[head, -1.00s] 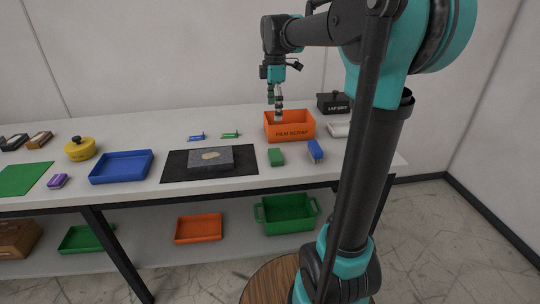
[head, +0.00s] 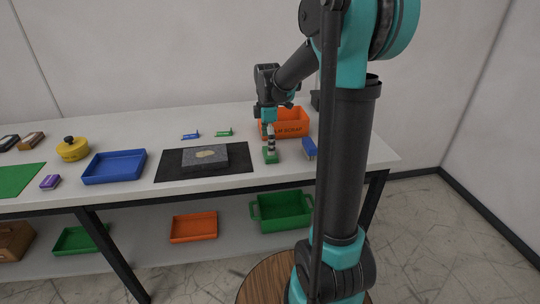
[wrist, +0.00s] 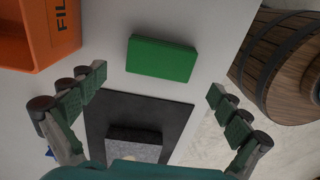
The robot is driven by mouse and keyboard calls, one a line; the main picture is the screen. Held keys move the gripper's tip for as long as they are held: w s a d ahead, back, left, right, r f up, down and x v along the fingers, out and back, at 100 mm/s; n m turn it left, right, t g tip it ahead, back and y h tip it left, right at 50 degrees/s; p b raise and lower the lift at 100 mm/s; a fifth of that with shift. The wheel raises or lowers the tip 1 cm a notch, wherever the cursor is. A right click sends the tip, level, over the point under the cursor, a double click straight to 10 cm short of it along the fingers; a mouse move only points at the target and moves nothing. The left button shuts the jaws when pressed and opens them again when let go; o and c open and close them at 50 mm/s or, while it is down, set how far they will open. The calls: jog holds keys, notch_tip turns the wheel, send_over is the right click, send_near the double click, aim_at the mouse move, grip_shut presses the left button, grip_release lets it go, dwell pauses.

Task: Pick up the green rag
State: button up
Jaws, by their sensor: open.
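The green rag shows as a small green block-like bundle (head: 271,159) on the table, just right of the black mat. In the wrist view it is a plain green rectangle (wrist: 162,58) at upper centre, a little beyond the fingertips. My gripper (wrist: 158,80) is open and empty, one finger on each side of the rag's line. In the head view my gripper (head: 270,146) points down over the rag and partly hides it. I cannot tell the exact height gap between the fingertips and the rag.
An orange FILM SCRAP bin (head: 290,128) stands close behind. A blue block (head: 309,147) lies to the right. The black mat (head: 235,180) bears a grey stone slab (head: 200,159). A blue tray (head: 114,167) stands left. The table's front edge is near.

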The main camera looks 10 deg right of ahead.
jog(key=shift+f, duration=1.4)
jog(key=shift+c, duration=0.5)
jog(key=c, duration=0.9)
jog(key=shift+r, duration=0.15)
notch_tip(320, 180, up, 20)
